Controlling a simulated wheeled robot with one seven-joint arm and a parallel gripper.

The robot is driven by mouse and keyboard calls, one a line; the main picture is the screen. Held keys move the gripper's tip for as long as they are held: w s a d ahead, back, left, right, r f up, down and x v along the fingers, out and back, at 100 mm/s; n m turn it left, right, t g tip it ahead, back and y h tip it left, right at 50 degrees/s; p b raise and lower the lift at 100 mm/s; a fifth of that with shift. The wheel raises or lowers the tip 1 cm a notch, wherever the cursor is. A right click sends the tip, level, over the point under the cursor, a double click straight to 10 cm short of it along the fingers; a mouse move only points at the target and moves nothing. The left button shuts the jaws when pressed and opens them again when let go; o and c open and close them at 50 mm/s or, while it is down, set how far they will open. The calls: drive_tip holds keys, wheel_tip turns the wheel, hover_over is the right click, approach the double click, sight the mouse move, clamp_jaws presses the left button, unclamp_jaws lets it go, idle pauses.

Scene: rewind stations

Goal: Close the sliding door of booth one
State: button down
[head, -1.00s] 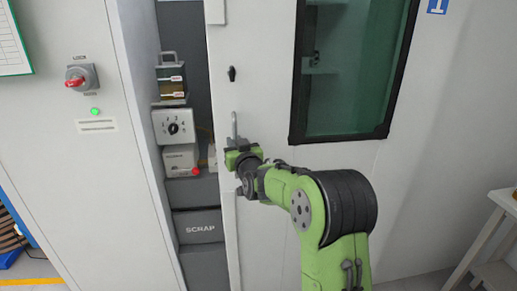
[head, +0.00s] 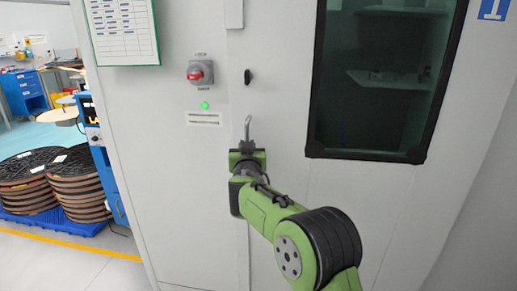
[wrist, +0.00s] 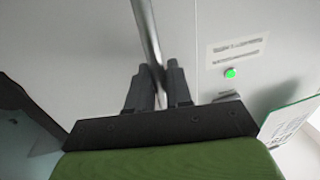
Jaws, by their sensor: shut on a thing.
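The white sliding door (head: 285,190) of booth one has a dark window (head: 380,80) and a blue "1" sign (head: 493,9) to its upper right. Its left edge meets the fixed panel (head: 205,150) in the head view, and no opening shows between them. A vertical metal bar handle (head: 248,128) is on the door near that edge. My gripper (head: 247,148) is at the handle's lower part. In the wrist view, its dark fingers (wrist: 158,85) are shut on the bar (wrist: 146,35).
The fixed panel carries a red rotary switch (head: 200,72), a lit green lamp (head: 205,105) and a posted sheet (head: 123,30). At the left, stacked reels (head: 75,185) stand on a blue pallet behind a yellow floor line (head: 65,240). A black knob (head: 248,77) is above the handle.

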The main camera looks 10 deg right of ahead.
drive_tip(key=shift+a+f, duration=0.1)
drive_tip(key=shift+a, duration=0.2)
drive_tip(key=c, duration=1.5)
unclamp_jaws()
drive_tip(key=shift+a, duration=0.1)
drive_tip(key=shift+o, duration=1.4)
drive_tip(key=shift+w+a, duration=0.1)
drive_tip(key=shift+w, duration=0.1)
drive_tip(key=s+a+b, duration=0.1)
drive_tip(key=s+b, duration=0.1)
drive_tip(key=s, duration=1.3)
drive_tip(key=shift+s+a, duration=0.15)
drive_tip(key=shift+s, duration=0.25)
